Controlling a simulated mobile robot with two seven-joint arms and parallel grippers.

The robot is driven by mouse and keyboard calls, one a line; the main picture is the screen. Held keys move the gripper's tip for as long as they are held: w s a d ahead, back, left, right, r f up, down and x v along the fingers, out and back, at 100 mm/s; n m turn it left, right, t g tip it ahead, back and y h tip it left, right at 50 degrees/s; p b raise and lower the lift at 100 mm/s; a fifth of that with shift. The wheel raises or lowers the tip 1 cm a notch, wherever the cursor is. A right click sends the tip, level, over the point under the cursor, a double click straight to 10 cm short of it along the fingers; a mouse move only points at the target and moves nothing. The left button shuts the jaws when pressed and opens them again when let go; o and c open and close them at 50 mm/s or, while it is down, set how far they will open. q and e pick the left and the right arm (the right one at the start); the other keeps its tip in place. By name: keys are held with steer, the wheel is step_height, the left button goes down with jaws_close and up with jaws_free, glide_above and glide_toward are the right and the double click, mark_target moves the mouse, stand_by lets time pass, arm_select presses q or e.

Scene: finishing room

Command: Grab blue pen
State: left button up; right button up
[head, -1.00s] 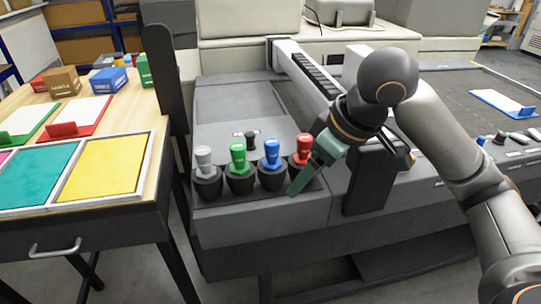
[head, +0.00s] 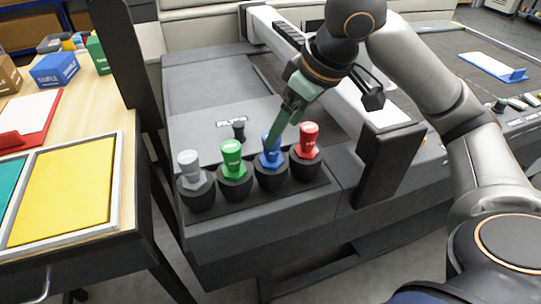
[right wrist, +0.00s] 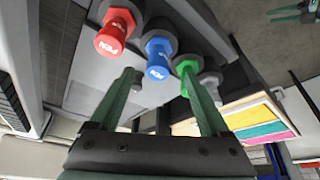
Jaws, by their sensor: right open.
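The blue pen (head: 271,150) stands upright in a dark round holder, third from the left in a row on the grey machine. It also shows in the right wrist view (right wrist: 158,58), ahead of the fingers and roughly between their lines. I cannot tell whether a finger touches the pen. A small green-fingered gripper, seemingly my left, shows at the wrist view's top right corner (right wrist: 292,14), too small to judge.
A red pen (head: 309,138) stands close to the right of the blue one. A green pen (head: 232,158) and a grey pen (head: 189,167) stand to its left. A small black knob (head: 239,131) is behind them. A wooden table (head: 82,88) with trays is at left.

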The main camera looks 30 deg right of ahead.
mark_target(272, 160)
steer(key=x, duration=0.3)
steer(key=b+x, duration=0.1)
steer(key=x, duration=0.2)
steer(key=shift+w+f, duration=0.15)
steer(key=shift+w, duration=0.35)
jaws_close()
